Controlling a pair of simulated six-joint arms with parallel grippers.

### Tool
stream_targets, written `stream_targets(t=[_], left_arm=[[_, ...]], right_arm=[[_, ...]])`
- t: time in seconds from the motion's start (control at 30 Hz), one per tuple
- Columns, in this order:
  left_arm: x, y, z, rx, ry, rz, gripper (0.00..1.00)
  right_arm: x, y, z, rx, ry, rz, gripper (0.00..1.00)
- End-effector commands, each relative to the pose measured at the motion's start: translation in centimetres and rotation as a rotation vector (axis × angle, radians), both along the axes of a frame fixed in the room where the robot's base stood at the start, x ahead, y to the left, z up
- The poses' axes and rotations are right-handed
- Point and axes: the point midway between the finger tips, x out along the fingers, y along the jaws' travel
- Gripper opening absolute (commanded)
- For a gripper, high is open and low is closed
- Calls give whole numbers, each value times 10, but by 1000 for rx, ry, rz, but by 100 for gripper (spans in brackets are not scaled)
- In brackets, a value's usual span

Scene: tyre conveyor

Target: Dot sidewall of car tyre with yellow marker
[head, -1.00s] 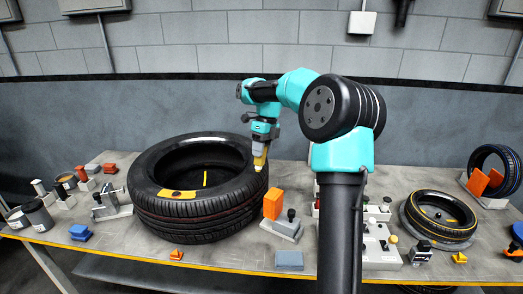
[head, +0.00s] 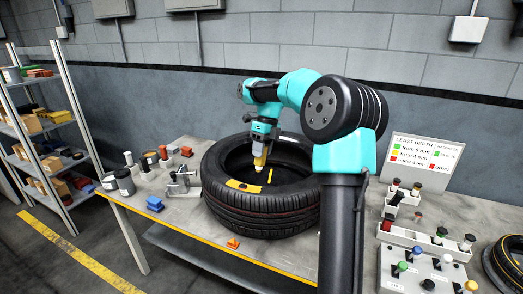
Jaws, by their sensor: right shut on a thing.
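The large black car tyre (head: 245,212) lies flat on the table, with a yellow patch (head: 243,186) on the near-left part of its sidewall. A short yellow line (head: 270,176) shows inside its opening. My right gripper (head: 261,143) is shut on the yellow marker (head: 260,156), which points down with its pale tip lowest. In the picture the tip overlaps the tyre's opening, just above and right of the yellow patch. I see no contact between tip and tyre. My arm hides the tyre's right edge. My left gripper is not in view.
Left of the tyre are a metal clamp-like tool (head: 180,181), a blue block (head: 155,204) and several small containers. A small orange piece (head: 233,243) lies in front. A sign (head: 427,162), stamp-like tools and another tyre (head: 508,262) stand right. Shelves (head: 45,135) are far left.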

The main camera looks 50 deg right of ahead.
Motion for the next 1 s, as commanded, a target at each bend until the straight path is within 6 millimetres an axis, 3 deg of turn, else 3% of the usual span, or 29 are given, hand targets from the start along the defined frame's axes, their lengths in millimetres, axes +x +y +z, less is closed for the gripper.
stream_targets(t=[0.37, 1.0], left_arm=[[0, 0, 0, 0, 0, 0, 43], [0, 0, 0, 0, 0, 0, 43]], right_arm=[[0, 0, -10, 1, 2, 1, 10], [0, 0, -63, 0, 1, 0, 10]])
